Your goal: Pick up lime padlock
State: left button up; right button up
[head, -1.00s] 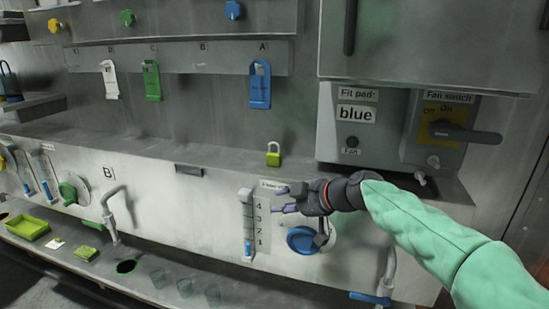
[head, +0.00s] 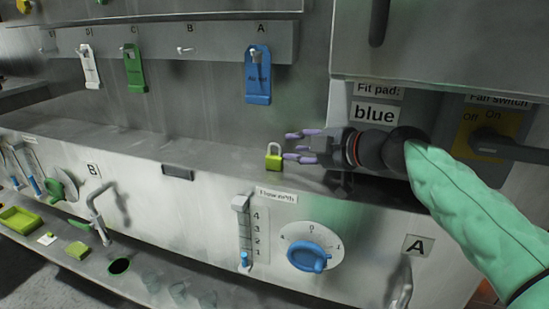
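The lime padlock (head: 274,160) stands upright on the grey metal ledge, its silver shackle on top. My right gripper (head: 293,147) comes in from the right at ledge height. Its purple-tipped fingers are spread apart and point left at the padlock. The fingertips are very close to the padlock's right side; I cannot tell whether they touch it. The gripper holds nothing. My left gripper is not in the head view.
A blue tag (head: 257,82), a green tag (head: 134,70) and a white tag (head: 89,66) hang on hooks above the ledge. A blue dial (head: 308,257) and a slider scale (head: 243,232) are on the front panel below. The fan switch (head: 490,142) is at right. The ledge left of the padlock is clear.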

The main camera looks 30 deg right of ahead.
aim_at(275, 144)
jog(key=shift+w+f, duration=0.25)
jog(key=shift+w, duration=0.4)
jog(key=x, duration=0.1)
jog(key=p+x, duration=0.1)
jog(key=x, duration=0.2)
jog(key=shift+w+d+r, duration=0.15)
jog(key=shift+r, duration=0.1)
jog(key=shift+w+f+p, duration=0.2)
jog(key=shift+w+p, duration=0.15)
jog(key=shift+w, duration=0.15)
jog(key=shift+s, duration=0.1)
grip_shut()
